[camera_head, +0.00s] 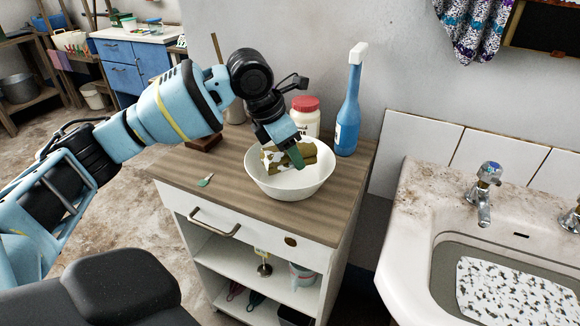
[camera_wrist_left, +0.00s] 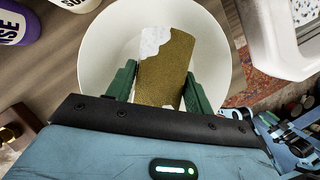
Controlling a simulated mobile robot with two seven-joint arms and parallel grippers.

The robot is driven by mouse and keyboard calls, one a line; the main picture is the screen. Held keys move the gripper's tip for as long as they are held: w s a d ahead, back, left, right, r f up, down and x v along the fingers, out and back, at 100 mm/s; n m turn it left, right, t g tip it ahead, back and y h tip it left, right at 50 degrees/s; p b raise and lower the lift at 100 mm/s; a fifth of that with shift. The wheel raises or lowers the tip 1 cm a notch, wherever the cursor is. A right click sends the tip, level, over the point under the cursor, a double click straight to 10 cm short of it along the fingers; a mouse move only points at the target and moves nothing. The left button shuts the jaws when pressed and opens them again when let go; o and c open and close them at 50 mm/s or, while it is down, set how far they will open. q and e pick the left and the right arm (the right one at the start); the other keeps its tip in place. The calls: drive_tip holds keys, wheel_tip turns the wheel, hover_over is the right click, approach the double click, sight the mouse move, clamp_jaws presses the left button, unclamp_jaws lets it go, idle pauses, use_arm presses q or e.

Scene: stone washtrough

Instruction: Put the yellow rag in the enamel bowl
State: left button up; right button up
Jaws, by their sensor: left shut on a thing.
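The white enamel bowl (camera_head: 298,189) stands on the wooden top of the cabinet. The yellow rag, olive-yellow with white patches (camera_head: 273,168), is within the bowl's rim in the head view. My left gripper (camera_head: 292,156) reaches down over the bowl with its green fingers. In the left wrist view the rag (camera_wrist_left: 164,68) sits between the two fingers of the left gripper (camera_wrist_left: 160,86), which is shut on it, with the bowl (camera_wrist_left: 97,45) behind. Whether the rag touches the bowl's bottom is hard to tell. My right gripper is not in view.
A blue bottle (camera_head: 348,108) and a red-lidded jar (camera_head: 305,117) stand close behind the bowl. A sink (camera_head: 412,230) with a tap (camera_head: 485,185) is at right.

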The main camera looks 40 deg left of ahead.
sight(290, 166)
use_arm(q)
wheel_tip(290, 166, down, 4)
drive_tip(key=shift+b, duration=0.3)
drive_tip(key=shift+f, duration=0.15)
drive_tip(key=shift+f, duration=0.1)
drive_tip(key=o, duration=1)
drive_tip(key=p+v, duration=0.1)
drive_tip(key=v, duration=1)
drive_tip(key=shift+p, duration=0.3)
drive_tip(key=shift+s+a+r, duration=0.1)
drive_tip(key=shift+s+r, duration=0.1)
drive_tip(key=shift+r, duration=0.35)
